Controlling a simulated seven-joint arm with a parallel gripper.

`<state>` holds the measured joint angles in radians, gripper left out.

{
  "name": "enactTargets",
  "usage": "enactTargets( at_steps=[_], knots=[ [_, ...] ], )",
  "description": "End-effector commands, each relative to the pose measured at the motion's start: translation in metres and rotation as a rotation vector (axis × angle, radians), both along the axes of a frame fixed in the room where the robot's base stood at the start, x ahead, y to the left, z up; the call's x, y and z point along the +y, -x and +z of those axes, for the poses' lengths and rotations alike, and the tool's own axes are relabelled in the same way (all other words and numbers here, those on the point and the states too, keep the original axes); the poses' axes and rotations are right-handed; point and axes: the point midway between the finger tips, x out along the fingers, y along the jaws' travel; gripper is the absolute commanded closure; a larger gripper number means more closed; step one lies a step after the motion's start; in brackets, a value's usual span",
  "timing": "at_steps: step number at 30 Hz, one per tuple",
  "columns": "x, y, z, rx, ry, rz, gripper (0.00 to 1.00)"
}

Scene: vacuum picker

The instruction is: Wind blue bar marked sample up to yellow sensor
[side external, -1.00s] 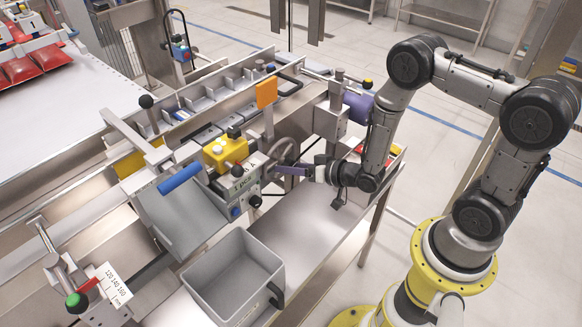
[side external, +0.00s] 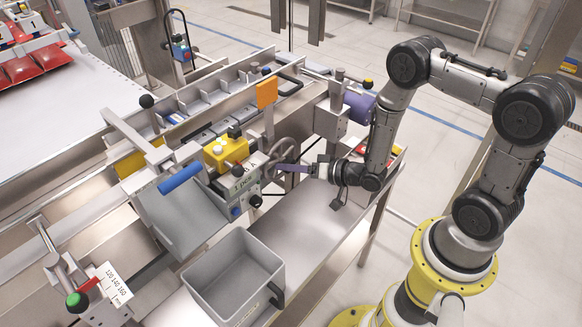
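A spoked grey handwheel (side external: 284,150) stands beside a label plate in the middle of the machine. A narrow purple bar (side external: 293,168) runs from just below the wheel towards my gripper (side external: 313,168). My gripper comes in from the right at the bar's outer end; its fingers are too small to tell whether they grip the bar. A yellow box (side external: 226,151) with knobs sits left of the wheel, and a yellow block (side external: 135,162) lies farther left. A blue cylindrical bar (side external: 180,178) is at the front left. I cannot read a "sample" mark on any bar.
An open grey bin (side external: 232,275) stands at the front on the steel table (side external: 300,225). An orange plate (side external: 266,94) rises behind the wheel. A purple cylinder (side external: 359,107) is behind my wrist. The table between bin and wrist is mostly clear.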

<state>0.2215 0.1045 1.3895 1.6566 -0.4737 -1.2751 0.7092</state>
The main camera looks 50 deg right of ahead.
Motion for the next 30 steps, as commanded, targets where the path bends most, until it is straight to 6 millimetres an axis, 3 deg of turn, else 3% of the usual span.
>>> enactTargets(
  at_steps=[1,5,17,30],
  knots=[
    [0.0,0.0,0.001,-0.002,0.0,-0.001,0.37],
    [0.0,0.0,0.0,-0.002,0.0,-0.001,0.16],
    [-0.003,0.007,0.002,0.0,0.001,-0.003,0.16],
    [-0.024,0.083,0.027,-0.001,0.0,-0.009,0.16]
  ],
)
